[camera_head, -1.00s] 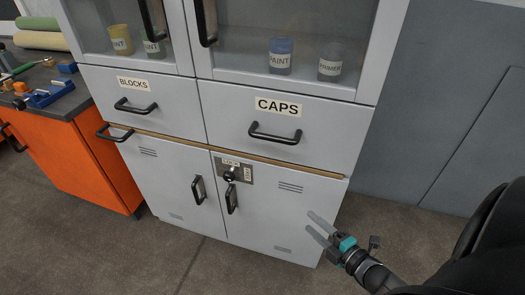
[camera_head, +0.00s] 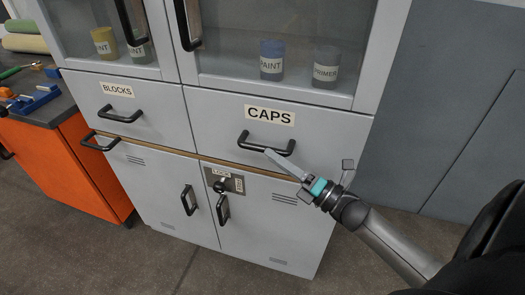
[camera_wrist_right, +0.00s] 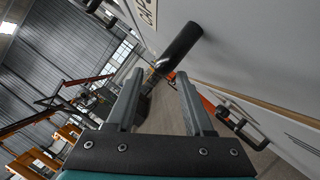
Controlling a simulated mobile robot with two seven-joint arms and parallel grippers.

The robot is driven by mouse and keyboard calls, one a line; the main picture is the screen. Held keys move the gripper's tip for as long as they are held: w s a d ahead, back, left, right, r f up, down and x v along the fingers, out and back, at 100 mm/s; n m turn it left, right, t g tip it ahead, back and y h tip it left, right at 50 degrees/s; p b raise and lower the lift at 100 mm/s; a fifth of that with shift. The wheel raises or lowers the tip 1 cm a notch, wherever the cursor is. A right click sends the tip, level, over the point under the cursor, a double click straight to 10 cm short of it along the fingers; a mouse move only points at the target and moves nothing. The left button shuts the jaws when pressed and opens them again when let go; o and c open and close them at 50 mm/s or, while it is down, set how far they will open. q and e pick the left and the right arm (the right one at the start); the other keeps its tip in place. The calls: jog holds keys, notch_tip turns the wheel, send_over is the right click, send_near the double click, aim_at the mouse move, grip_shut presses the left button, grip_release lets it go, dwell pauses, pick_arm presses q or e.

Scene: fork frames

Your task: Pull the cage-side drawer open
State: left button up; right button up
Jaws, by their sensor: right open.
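The cabinet has two closed drawers side by side. The right one, labelled CAPS (camera_head: 222,138), has a black bar handle (camera_head: 252,141). The left one, labelled BLOCKS (camera_head: 160,125), has its own black handle (camera_head: 117,117). No cage shows, so I cannot tell which drawer is cage-side. My right gripper (camera_head: 270,154) is open, its fingertips at the right half of the CAPS handle. In the right wrist view, the handle's dark bar (camera_wrist_right: 181,45) runs between and beyond the open fingertips (camera_wrist_right: 160,76); contact is unclear. My left gripper is not in view.
Glass doors with jars stand above the drawers. Below are closed lower doors with black handles (camera_head: 188,200) and a lock plate (camera_head: 226,183). An orange workbench (camera_head: 70,175) stands at the left. Bare floor lies in front of the cabinet.

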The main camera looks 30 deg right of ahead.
aim_at(262, 147)
jog(key=shift+x, duration=2.25)
grip_shut()
